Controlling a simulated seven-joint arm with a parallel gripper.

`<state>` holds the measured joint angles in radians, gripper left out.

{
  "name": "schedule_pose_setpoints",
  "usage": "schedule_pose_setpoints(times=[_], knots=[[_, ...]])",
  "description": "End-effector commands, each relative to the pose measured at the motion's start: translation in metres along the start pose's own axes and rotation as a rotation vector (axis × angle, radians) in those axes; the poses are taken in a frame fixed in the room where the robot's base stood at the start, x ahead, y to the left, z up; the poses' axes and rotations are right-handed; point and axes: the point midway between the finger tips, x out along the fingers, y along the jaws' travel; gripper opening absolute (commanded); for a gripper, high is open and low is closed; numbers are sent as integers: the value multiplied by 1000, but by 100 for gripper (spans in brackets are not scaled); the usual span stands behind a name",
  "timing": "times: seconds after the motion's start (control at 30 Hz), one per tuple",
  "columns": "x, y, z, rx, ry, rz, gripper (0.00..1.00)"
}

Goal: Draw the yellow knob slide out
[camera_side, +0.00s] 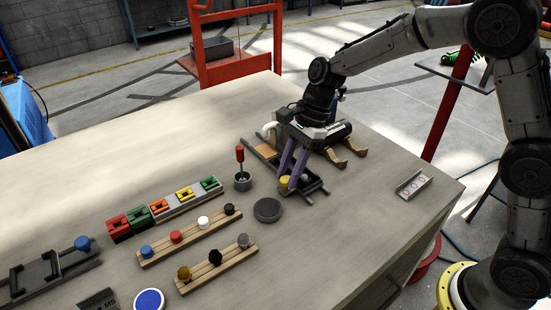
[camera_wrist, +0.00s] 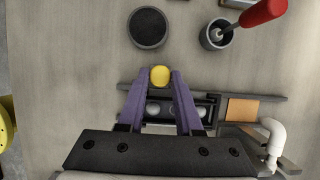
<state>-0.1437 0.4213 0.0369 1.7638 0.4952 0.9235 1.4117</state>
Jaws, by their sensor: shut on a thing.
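The yellow knob (camera_side: 285,181) is at the near end of a dark slide (camera_side: 315,187) on the table. My gripper (camera_side: 291,183) points down from above with its purple fingers at the knob. In the wrist view, the yellow knob (camera_wrist: 160,77) sits between the two fingertips of my gripper (camera_wrist: 161,80), which are shut on it. Behind the knob, between the fingers, the dark slide (camera_wrist: 195,108) shows pale round shapes. My gripper body hides much of the slide's housing.
A red-handled tool stands in a small cup (camera_side: 243,182), close by a round dark disc (camera_side: 268,210). A block with a white bent handle (camera_wrist: 271,130) lies to the right in the wrist view. Wooden racks with coloured knobs (camera_side: 190,236) stand at left. Table between is bare.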

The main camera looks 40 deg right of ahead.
Motion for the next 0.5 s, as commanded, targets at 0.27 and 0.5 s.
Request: schedule_pose_setpoints(times=[0.27, 0.5], knots=[[-2, 20, 0, -3, 2, -3, 0], [-1, 22, 0, -3, 2, 3, 0]])
